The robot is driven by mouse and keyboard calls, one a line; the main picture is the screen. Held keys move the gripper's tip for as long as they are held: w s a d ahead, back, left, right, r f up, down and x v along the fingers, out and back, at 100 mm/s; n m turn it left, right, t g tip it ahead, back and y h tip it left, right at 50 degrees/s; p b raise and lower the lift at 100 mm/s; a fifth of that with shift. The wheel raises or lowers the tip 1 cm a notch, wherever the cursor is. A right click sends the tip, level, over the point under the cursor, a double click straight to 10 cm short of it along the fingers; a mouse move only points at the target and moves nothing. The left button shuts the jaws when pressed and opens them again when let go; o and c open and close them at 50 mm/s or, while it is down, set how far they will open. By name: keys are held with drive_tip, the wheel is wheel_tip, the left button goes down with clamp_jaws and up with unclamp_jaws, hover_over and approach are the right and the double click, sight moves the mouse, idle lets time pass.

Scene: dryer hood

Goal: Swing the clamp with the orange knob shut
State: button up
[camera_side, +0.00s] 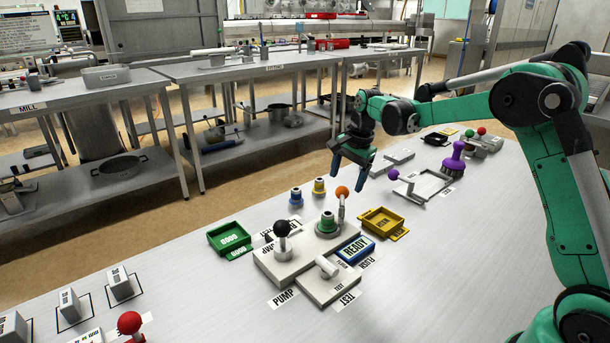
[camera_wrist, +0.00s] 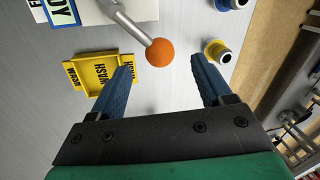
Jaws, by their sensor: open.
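The clamp's orange knob (camera_side: 342,191) stands at the top of a grey lever at the back right of the light grey pump fixture (camera_side: 285,265). In the wrist view the orange knob (camera_wrist: 160,52) sits at the end of its metal lever (camera_wrist: 132,25), just beyond the fingertips and between their lines. My gripper (camera_side: 352,178) is open and empty, with its blue fingers pointing down, near the knob in the side view. In the wrist view the fingers (camera_wrist: 165,65) are spread wide and neither touches the knob.
A yellow tray (camera_side: 383,222) lies right of the fixture, and a green tray (camera_side: 230,239) left. Blue-ringed (camera_side: 296,197) and yellow-ringed (camera_side: 319,187) pieces stand behind. A black-knobbed lever (camera_side: 283,230) rises from the fixture's left. A purple-knobbed frame (camera_side: 425,186) lies farther right. The front right table is clear.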

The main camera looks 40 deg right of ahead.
sight(344, 187)
drive_tip(key=shift+w+a+f, duration=0.1)
drive_tip(key=shift+w+f, duration=0.05)
drive_tip(key=shift+f, duration=0.75)
drive_tip(key=shift+w+f, duration=0.15)
drive_tip(key=shift+f, duration=0.75)
clamp_jaws()
